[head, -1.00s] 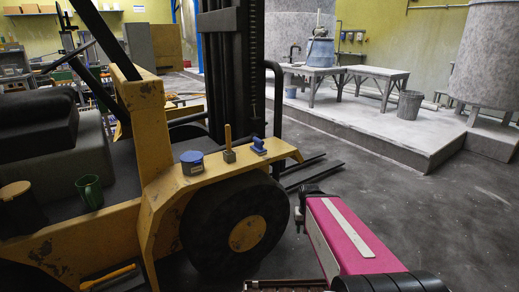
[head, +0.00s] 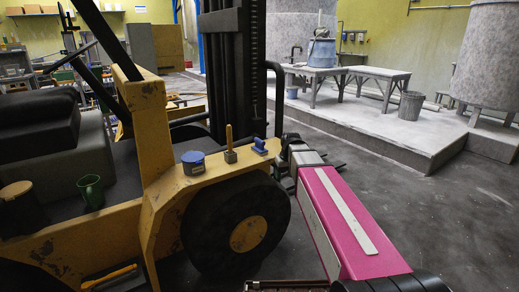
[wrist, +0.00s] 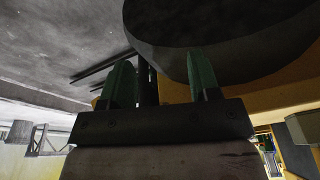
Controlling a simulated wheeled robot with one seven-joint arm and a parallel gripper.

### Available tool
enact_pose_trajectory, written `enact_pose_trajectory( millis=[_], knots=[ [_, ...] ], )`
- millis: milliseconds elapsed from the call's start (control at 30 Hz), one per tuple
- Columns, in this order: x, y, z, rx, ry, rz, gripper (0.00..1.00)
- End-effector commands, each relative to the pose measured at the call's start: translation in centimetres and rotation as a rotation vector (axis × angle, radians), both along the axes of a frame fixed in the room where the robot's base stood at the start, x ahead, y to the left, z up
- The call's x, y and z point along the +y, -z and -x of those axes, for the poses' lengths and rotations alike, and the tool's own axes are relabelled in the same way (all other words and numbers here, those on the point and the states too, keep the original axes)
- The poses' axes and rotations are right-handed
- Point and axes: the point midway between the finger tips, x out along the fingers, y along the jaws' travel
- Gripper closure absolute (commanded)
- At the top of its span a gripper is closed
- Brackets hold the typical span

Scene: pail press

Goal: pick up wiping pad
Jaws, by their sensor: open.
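A small blue block-like item with a raised grip (head: 260,146), which looks like the wiping pad, sits on the right end of the yellow forklift fender in the head view. My gripper is open and empty in the wrist view, with two green fingers apart (wrist: 160,82). In the head view the end of my arm is just right of the blue item and close to the fender; its fingertips are not clear there. The wiping pad cannot be made out in the wrist view.
A blue-lidded tin (head: 193,162) and a wooden-handled tool (head: 230,145) stand on the same fender, left of the blue item. The forklift wheel (wrist: 225,35) is close ahead in the wrist view. A green mug (head: 91,192) stands further left. Floor to the right is clear.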

Motion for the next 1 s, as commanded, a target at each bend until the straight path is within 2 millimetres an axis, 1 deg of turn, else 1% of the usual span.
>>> enact_pose_trajectory(
  millis=[33, 167, 200, 267, 300, 400, 500, 600, 700, 767, 867, 1000],
  knots=[
    [1.1, -2.1, -2.3, -0.024, -0.029, -0.005, 0.44],
    [3.5, -7.1, -5.8, -0.072, -0.107, -0.019, 0.44],
    [4.3, -8.7, -6.8, -0.087, -0.129, -0.023, 0.44],
    [5.4, -11.0, -8.1, -0.11, -0.164, -0.028, 0.44],
    [6.1, -12.5, -8.9, -0.123, -0.185, -0.031, 0.44],
    [7.5, -15.6, -10.3, -0.15, -0.229, -0.038, 0.44],
    [8.5, -17.8, -11.1, -0.17, -0.259, -0.041, 0.44],
    [9.0, -19.0, -11.4, -0.181, -0.276, -0.043, 0.44],
    [9.2, -19.0, -11.6, -0.183, -0.281, -0.044, 0.44],
    [9.3, -18.5, -11.7, -0.182, -0.281, -0.043, 0.44],
    [9.5, -17.4, -12.1, -0.181, -0.28, -0.044, 0.44],
    [9.9, -15.4, -12.7, -0.18, -0.28, -0.043, 0.44]
  ],
)
